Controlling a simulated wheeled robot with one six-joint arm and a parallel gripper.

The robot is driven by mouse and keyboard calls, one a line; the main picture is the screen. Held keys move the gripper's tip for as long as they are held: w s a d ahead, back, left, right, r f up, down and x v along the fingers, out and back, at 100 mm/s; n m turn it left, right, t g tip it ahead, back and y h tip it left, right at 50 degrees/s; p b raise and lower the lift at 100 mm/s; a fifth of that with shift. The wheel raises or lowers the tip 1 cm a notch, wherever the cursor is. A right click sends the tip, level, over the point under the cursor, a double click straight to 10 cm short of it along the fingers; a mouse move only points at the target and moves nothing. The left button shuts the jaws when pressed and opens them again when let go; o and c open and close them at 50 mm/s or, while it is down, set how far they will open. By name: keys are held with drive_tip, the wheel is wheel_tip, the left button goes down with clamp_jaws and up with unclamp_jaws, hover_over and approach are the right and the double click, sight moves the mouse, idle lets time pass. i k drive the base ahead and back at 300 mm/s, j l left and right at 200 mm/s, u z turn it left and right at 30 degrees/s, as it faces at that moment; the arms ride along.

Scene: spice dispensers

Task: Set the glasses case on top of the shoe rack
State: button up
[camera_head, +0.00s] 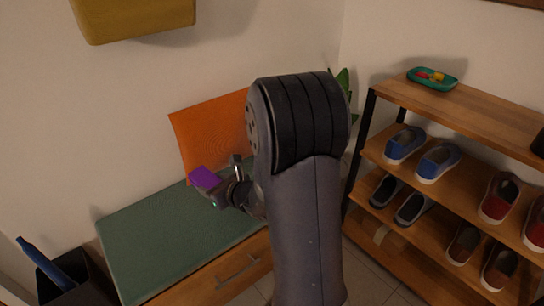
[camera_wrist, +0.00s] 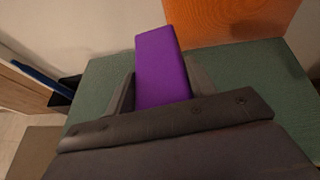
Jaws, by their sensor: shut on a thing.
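A purple box-shaped glasses case (camera_head: 204,178) is held by my gripper (camera_head: 222,180) over the green bench cushion at the left. In the wrist view the glasses case (camera_wrist: 161,65) lies between the two fingers of my gripper (camera_wrist: 161,92), its long end pointing away. Its near end is hidden by my gripper body. The wooden shoe rack (camera_head: 490,121) stands at the right, apart from my gripper. Its top board holds a small green tray (camera_head: 432,79) with red and yellow items at the left end.
Several pairs of shoes stand on the rack's lower shelves, such as blue ones (camera_head: 438,162). A dark object (camera_head: 538,144) sits at the top board's right edge. An orange cushion (camera_head: 212,127) leans behind the green bench cushion (camera_head: 150,245). A yellow box (camera_head: 135,20) hangs above.

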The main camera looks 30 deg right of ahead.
sight(498, 126)
drive_tip(key=z, duration=1.05)
